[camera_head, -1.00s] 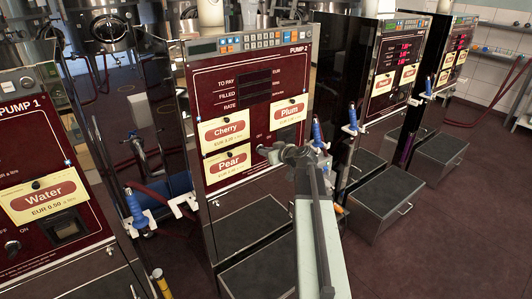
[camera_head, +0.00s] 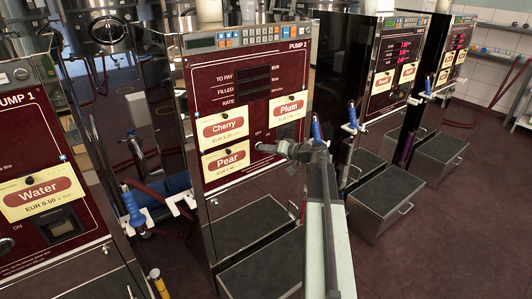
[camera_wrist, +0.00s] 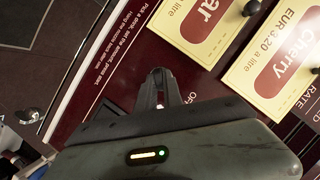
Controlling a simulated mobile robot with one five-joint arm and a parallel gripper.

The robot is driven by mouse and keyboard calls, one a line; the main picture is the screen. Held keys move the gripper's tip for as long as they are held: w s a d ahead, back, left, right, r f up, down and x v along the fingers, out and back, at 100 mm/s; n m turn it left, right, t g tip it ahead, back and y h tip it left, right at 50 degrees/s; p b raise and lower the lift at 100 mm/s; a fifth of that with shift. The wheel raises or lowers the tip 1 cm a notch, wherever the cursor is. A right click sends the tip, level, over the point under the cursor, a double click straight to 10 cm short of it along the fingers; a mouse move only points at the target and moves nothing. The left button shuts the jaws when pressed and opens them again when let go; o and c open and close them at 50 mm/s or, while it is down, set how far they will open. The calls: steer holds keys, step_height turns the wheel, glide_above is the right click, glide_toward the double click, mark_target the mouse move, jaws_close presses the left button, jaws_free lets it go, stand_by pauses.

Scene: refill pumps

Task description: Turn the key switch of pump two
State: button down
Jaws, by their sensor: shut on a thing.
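Pump two (camera_head: 200,160) is the dark red panel with Cherry, Plum and Pear labels in the middle of the head view; its displays are dark. My gripper (camera_head: 264,147) is at the panel, right of the Pear label and below the small OFF mark. Its fingers are closed against the panel where the key switch sits, and they hide the switch itself, so its angle cannot be seen. In the wrist view my fingers (camera_wrist: 165,84) point at the red panel, beside the yellow labels.
Pump one (camera_head: 80,245) stands at left, with a blue-handled nozzle (camera_head: 133,208) beside it. Another blue nozzle (camera_head: 317,129) hangs right of pump two, close to my arm. Metal steps (camera_head: 380,200) stand right of it. Open floor lies at the lower right.

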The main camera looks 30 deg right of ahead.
steer(key=shift+d+f+m+y+b, duration=0.1)
steer(key=shift+f+m+y+b, duration=0.15)
steer(key=shift+m+y+b, duration=0.8)
steer(key=shift+m+h, duration=0.25)
steer(key=shift+m, duration=0.1)
steer(key=c, duration=1.5)
jaws_free()
steer(key=shift+r, duration=0.1)
steer(key=p+v, duration=0.1)
steer(key=v, duration=0.7)
